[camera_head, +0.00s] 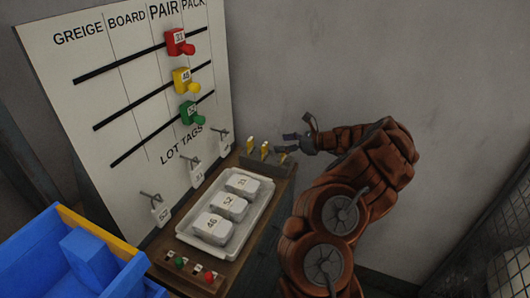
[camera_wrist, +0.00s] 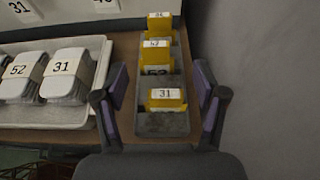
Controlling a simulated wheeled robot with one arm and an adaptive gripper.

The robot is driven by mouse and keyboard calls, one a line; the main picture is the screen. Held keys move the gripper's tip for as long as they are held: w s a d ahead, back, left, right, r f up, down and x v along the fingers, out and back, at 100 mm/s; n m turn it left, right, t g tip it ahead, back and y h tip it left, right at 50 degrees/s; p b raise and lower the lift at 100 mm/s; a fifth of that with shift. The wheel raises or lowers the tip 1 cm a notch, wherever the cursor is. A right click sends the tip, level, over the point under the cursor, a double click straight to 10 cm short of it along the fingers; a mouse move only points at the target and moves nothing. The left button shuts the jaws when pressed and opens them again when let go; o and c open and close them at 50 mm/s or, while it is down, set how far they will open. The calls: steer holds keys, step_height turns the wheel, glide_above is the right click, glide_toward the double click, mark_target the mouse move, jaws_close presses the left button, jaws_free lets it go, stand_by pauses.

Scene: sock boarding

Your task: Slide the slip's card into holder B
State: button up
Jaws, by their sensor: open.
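A grey slotted rack (camera_wrist: 163,124) stands at the right end of the bench and holds upright yellow cards. In the wrist view the nearest card (camera_wrist: 166,105) has a white strip reading 31. The middle card (camera_wrist: 158,55) reads 52, and the farthest card (camera_wrist: 159,24) has a label too small to read surely. My gripper (camera_wrist: 161,88) is open and empty, its purple-padded fingers on either side of the rack near the 31 card, apart from it. In the head view my gripper (camera_head: 292,142) is at the rack's right end. No slip or letter B is readable.
A white tray (camera_head: 183,236) with packs 31, 52 and 46 lies left of the rack. A board (camera_head: 85,110) with coloured sliders and hanging lot tags stands behind. A blue bin (camera_head: 40,262), green and red buttons, and a wall at right are close by.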

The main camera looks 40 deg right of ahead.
mark_target(266, 144)
steer(key=shift+a+p+x, duration=0.25)
steer(key=shift+p+x, duration=0.7)
steer(key=shift+x, duration=2.3)
steer(key=shift+s, duration=0.2)
steer(key=c, duration=1)
steer(key=shift+r, duration=0.15)
steer(key=shift+c, duration=0.2)
